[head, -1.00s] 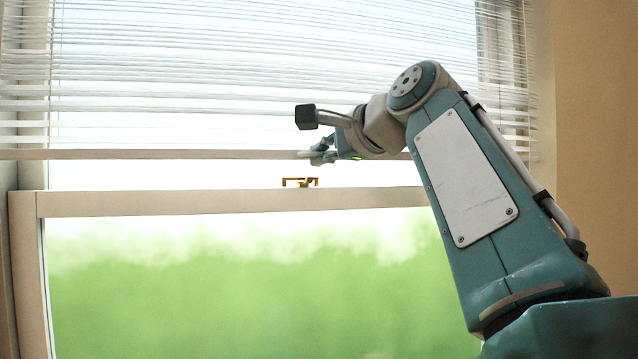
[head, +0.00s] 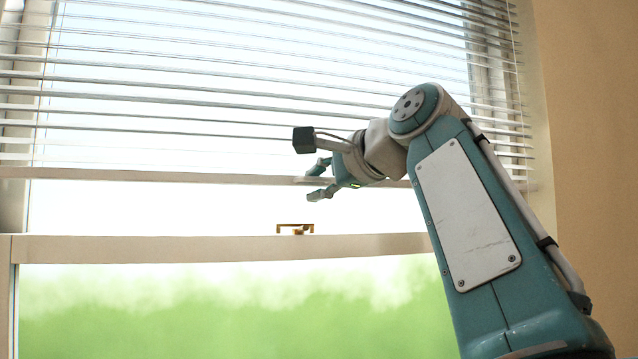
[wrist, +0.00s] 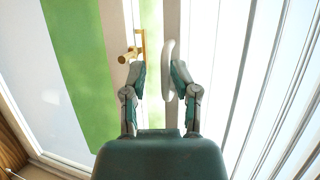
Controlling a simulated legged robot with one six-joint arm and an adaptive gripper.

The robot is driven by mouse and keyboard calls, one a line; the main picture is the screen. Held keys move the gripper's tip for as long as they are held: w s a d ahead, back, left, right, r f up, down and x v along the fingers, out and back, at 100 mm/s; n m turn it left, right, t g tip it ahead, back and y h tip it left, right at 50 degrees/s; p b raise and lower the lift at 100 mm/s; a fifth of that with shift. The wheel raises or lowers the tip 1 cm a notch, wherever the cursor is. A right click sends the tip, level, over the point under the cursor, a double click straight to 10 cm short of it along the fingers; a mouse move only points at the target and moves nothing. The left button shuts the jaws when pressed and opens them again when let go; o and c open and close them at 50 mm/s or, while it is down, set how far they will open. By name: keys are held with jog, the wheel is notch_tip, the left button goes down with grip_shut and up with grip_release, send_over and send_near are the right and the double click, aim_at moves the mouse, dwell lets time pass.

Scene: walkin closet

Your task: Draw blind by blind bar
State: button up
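The blind (head: 250,85) hangs partly lowered across the window, its slats level and spaced apart. Its pale blind bar (head: 150,175) runs along the bottom edge; in the wrist view the bar (wrist: 190,20) runs up the picture. A white rounded grip (wrist: 168,70) is on the bar's side facing the gripper. My gripper (head: 319,181) is open at the bar, one finger above it and one below. In the wrist view my gripper (wrist: 160,72) has the white grip between its fingers, close to the right finger and well apart from the left one.
A brass latch (head: 295,228) stands on the window's cross rail (head: 150,247) just below the gripper. In the wrist view the latch (wrist: 130,55) is close to the left fingertip. A tan wall (head: 588,130) is at right.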

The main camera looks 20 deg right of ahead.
jog(key=shift+w, duration=0.15)
jog(key=v, duration=1.2)
jog(key=shift+a+f, duration=0.1)
